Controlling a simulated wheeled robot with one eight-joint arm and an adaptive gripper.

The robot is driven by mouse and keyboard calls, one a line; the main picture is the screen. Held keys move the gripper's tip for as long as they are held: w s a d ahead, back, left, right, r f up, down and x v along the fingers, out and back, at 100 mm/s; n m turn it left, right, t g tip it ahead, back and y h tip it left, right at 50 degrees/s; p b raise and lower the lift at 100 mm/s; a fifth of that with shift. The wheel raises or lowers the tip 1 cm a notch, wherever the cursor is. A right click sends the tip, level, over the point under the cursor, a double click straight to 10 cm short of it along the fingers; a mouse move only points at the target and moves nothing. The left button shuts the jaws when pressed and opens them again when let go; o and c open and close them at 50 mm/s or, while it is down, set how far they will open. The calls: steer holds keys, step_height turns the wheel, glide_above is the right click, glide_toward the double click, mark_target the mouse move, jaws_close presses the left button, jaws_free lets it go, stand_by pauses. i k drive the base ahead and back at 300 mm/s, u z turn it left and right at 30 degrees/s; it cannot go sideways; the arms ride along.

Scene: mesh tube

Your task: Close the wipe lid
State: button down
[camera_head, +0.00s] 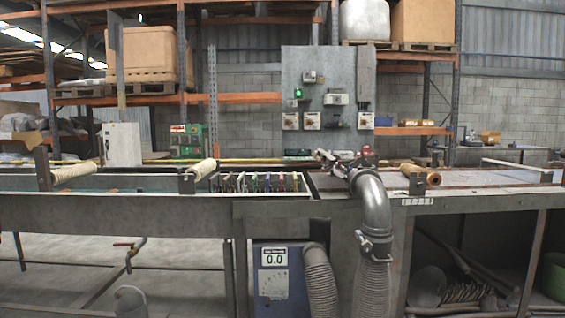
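I cannot make out a wipe lid for certain in the head view. A small metal mechanism (327,157) with a reddish part (367,153) sits on the bench behind the top of a grey duct elbow (370,195). It is too small to tell whether it has a lid, or whether one is open or shut. Left of it, an open tray (310,195) holds a row of several coloured, upright strips. My gripper does not show in this view.
A long metal bench (130,210) spans the view. Rollers lie across it at the left (73,172), the middle (201,169) and the right (420,174). A blue box reading 0.0 (271,283) and a ribbed hose (320,283) stand below. Concrete floor shows beneath the left bench.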

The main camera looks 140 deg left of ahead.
mark_target(330, 164)
steer(key=u, duration=3.45)
steer(key=i, duration=0.95)
steer(key=u, duration=0.1)
